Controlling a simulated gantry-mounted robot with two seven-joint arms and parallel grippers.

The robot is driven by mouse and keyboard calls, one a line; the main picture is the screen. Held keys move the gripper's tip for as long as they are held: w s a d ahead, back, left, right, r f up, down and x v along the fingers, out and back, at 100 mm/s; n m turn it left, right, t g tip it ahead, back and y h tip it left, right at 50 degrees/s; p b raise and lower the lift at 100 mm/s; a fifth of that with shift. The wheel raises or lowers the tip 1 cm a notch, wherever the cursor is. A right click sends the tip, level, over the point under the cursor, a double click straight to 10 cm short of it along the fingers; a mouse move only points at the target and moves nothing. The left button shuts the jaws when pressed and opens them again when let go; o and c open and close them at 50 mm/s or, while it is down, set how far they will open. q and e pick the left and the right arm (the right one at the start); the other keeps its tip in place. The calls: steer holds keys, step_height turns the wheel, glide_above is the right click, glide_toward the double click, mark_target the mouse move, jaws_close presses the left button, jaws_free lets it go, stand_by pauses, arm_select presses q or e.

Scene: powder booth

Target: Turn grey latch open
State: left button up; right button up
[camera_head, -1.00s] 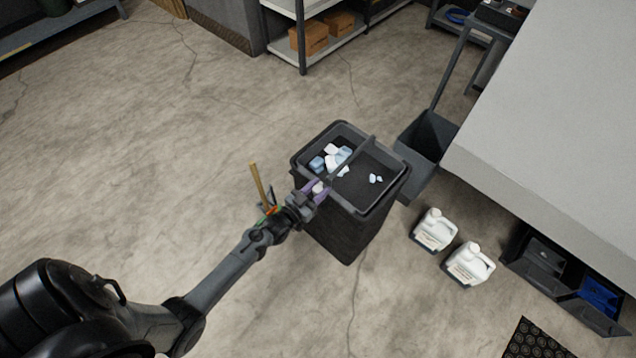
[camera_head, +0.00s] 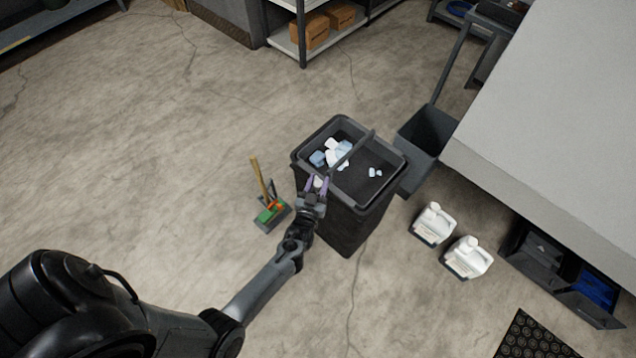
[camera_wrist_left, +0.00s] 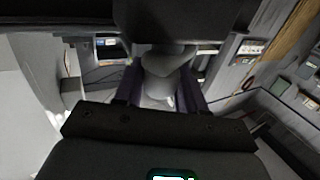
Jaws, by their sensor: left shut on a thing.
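My left gripper (camera_head: 318,182) is at the near-left rim of a black bin (camera_head: 345,225). Its purple fingers are shut on a small pale grey-white object (camera_head: 319,181). In the left wrist view the held object (camera_wrist_left: 166,75) looks rounded and light grey, between the two dark purple fingers; its far end is partly hidden. I cannot tell whether it is attached to anything. I cannot make out a grey latch for certain in either view. My right gripper is out of view.
The bin holds pale blue and white lumps (camera_head: 333,153) beside a divider bar. A dustpan (camera_head: 271,215) with an upright wooden handle stands left of it. A grey bucket (camera_head: 427,137) and two white jugs (camera_head: 434,224) are to the right. The floor at left is clear.

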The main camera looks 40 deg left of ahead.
arm_select(q)
steer(key=o, duration=1)
steer(key=shift+c, duration=0.2)
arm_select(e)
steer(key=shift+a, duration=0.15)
arm_select(q)
steer(key=shift+s, duration=0.15)
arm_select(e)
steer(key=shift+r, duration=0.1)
